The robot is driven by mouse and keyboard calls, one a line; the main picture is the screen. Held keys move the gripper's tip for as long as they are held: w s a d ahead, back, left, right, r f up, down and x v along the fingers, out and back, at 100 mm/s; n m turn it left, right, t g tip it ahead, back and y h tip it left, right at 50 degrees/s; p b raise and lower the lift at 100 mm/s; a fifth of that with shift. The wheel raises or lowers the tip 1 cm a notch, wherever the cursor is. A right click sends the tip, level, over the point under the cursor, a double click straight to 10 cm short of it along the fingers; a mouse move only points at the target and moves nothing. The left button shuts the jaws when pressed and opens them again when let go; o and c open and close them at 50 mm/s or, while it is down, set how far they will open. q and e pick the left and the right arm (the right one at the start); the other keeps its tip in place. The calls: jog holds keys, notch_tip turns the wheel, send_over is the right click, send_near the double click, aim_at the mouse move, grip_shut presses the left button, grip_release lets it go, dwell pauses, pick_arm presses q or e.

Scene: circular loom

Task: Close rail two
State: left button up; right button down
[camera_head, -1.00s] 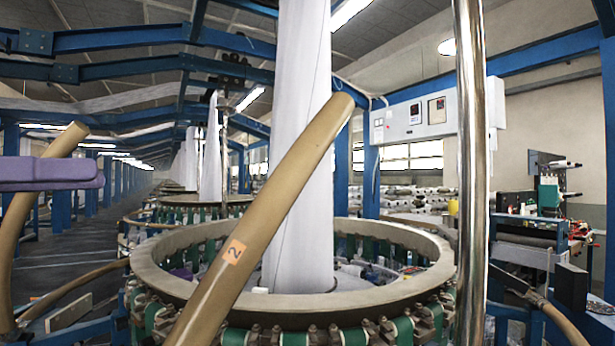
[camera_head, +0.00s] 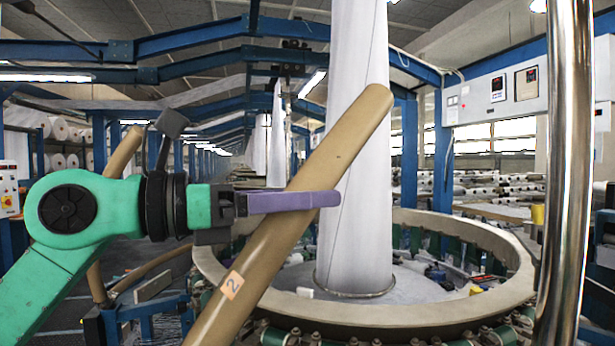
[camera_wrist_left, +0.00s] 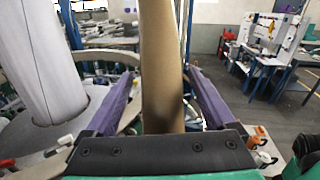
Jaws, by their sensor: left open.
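Rail two is a tan curved tube (camera_head: 290,215) with an orange label marked 2 (camera_head: 231,285). It slants up to the right in front of the loom and stands raised. My left gripper (camera_head: 335,199), with purple fingers, comes in from the left at the tube's upper half. In the head view a purple finger crosses in front of the tube. In the left wrist view the tube (camera_wrist_left: 160,75) passes upright between the two spread fingers, with gaps at both sides. The left gripper is open around it. My right gripper is out of view.
The loom's round ring (camera_head: 450,325) surrounds a white fabric column (camera_head: 355,150). A shiny metal post (camera_head: 565,170) stands at right. Another tan tube (camera_head: 122,150) rises behind my left arm. A control box (camera_head: 495,95) hangs at the back.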

pick_arm(q)
jog(key=shift+w+d+r, duration=0.1)
jog(key=shift+d, duration=0.15)
jog(key=shift+a, duration=0.15)
grip_shut()
